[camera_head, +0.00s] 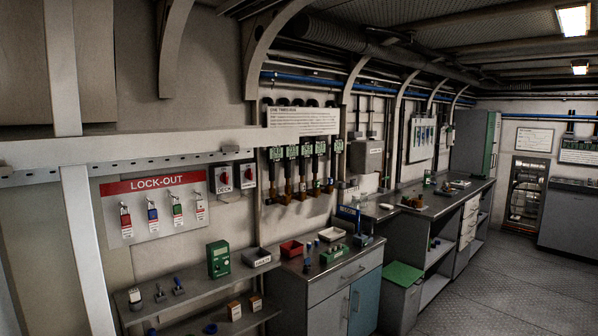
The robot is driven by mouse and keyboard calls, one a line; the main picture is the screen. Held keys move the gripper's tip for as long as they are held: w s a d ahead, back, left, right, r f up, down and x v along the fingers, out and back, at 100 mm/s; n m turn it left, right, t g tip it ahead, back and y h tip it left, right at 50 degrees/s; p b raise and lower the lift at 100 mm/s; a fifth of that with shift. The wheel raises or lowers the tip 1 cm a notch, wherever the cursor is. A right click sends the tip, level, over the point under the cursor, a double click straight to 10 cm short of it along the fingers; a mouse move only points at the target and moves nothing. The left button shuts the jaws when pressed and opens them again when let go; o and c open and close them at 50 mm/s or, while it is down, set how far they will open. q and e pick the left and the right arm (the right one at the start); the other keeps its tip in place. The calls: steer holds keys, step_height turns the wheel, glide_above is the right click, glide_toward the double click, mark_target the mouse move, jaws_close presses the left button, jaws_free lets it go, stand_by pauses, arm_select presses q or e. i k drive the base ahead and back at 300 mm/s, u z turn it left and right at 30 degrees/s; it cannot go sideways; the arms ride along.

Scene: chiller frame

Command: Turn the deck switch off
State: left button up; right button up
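The knob's setting is too small to tell. A second switch (248,176) of the same kind, also with a red knob, is right beside it; its label is not readable. Neither of my grippers is in view, and nothing touches the switches.
The LOCK-OUT board (155,205) holds several coloured padlocks. Below the switches, a shelf (205,284) carries a green device (218,259) and small items. A grey cabinet (332,286) with trays on it stands to the right. The floor (500,285) at right is clear.

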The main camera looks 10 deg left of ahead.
mark_target(223, 178)
steer(key=z, duration=0.25)
steer(key=i, duration=1.65)
steer(key=u, duration=0.45)
